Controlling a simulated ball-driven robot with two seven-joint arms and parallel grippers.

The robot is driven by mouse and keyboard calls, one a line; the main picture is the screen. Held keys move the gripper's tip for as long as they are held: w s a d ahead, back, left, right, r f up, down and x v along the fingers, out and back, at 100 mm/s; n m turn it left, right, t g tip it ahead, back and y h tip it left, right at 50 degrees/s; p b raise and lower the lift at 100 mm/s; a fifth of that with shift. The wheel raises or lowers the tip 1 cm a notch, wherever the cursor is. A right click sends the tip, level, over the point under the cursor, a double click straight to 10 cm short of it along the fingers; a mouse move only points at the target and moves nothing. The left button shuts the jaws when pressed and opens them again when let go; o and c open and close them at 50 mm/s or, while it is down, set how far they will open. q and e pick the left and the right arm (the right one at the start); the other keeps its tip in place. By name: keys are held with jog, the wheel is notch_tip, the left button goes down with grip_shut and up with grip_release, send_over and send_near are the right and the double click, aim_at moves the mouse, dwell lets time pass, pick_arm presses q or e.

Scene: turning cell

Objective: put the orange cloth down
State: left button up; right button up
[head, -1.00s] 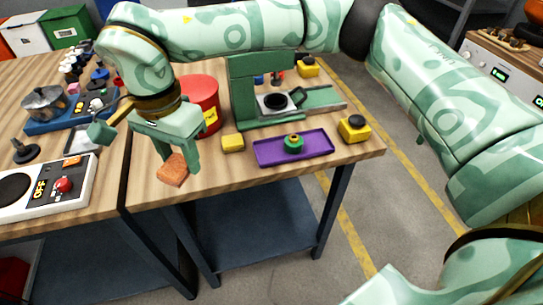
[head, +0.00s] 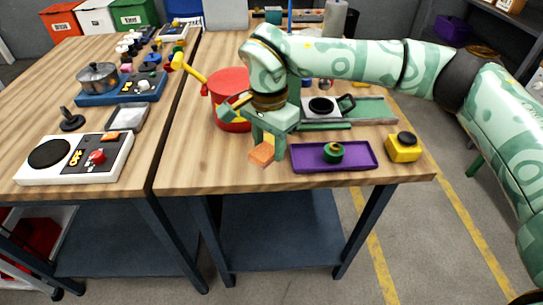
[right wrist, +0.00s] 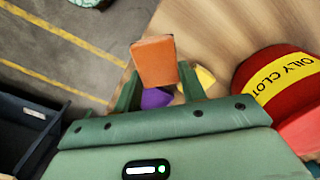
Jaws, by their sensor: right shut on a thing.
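The orange cloth (head: 262,153) is a small folded piece. My right gripper (head: 267,143) is shut on it, at the front of the wooden table in the head view. The right wrist view also shows the cloth (right wrist: 154,61) between the fingers (right wrist: 156,88). I cannot tell whether it touches the table. The red can (head: 224,113) stands just behind and left of the gripper. In the right wrist view its yellow label (right wrist: 284,80) reads "OILY CLOT…". My left gripper is not in view.
A purple tray (head: 306,165) with a green round part (head: 333,153) lies right of the gripper. A yellow button box (head: 403,148) is at the right corner. A green machine (head: 365,110) stands behind. Bare wood (head: 195,165) is free at front left.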

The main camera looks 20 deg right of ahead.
aim_at(272, 166)
jog(key=f, duration=0.1)
jog(key=d+f+b, duration=0.1)
jog(key=f, duration=0.1)
jog(key=w+f+b, duration=0.1)
jog(key=f, duration=0.1)
jog(key=shift+d+f, duration=0.1)
jog(key=shift+d, duration=0.05)
jog(key=shift+r, duration=0.2)
jog(key=o, duration=0.9)
jog(key=shift+f, duration=0.15)
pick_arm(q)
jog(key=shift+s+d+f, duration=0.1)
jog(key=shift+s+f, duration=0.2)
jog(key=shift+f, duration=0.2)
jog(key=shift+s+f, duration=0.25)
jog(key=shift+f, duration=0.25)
pick_arm(e)
jog(key=shift+o, duration=0.2)
pick_arm(q)
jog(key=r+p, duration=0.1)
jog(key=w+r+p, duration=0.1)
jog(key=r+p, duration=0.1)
jog(key=p, duration=0.1)
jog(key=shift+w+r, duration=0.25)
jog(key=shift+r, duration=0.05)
pick_arm(e)
notch_tip(272, 166, up, 12)
